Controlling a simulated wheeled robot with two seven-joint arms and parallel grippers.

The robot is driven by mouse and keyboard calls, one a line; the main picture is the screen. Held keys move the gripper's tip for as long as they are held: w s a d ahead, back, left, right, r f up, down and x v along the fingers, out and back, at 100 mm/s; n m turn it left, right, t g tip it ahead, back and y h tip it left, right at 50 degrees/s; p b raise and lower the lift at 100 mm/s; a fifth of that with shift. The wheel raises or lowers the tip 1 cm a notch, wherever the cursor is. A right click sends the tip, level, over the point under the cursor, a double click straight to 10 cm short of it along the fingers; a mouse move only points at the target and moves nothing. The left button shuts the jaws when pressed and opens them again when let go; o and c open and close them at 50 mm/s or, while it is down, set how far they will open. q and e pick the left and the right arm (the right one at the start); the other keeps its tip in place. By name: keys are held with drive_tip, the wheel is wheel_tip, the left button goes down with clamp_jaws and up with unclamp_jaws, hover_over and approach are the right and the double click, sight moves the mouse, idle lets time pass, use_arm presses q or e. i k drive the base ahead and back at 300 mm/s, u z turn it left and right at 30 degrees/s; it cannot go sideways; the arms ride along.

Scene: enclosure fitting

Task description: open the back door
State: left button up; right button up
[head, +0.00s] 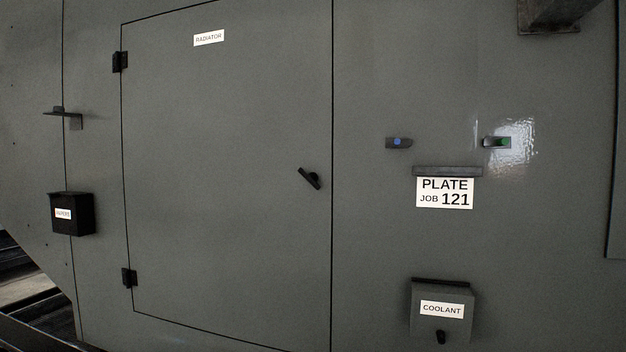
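A grey door (230,200) labelled RADIATOR (209,38) fills the left middle of the head view. It sits flush in the grey wall and looks closed, with a dark gap line around it. Two black hinges, an upper one (120,62) and a lower one (129,277), are on its left edge. A small black handle (309,178) is near its right edge and is tilted, its upper end to the left. I cannot tell from this view whether this is the back door. Neither of my grippers is in view.
Right of the door are a blue-marked fitting (397,142), a green-marked fitting (497,142), a PLATE JOB 121 card (445,194) under a dark bar, and a COOLANT box (441,325). A black box (72,215) and a small shelf (65,114) stick out at left.

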sight(224, 103)
drive_tip(key=z, duration=0.1)
drive_tip(key=i, duration=0.85)
drive_tip(key=u, duration=0.25)
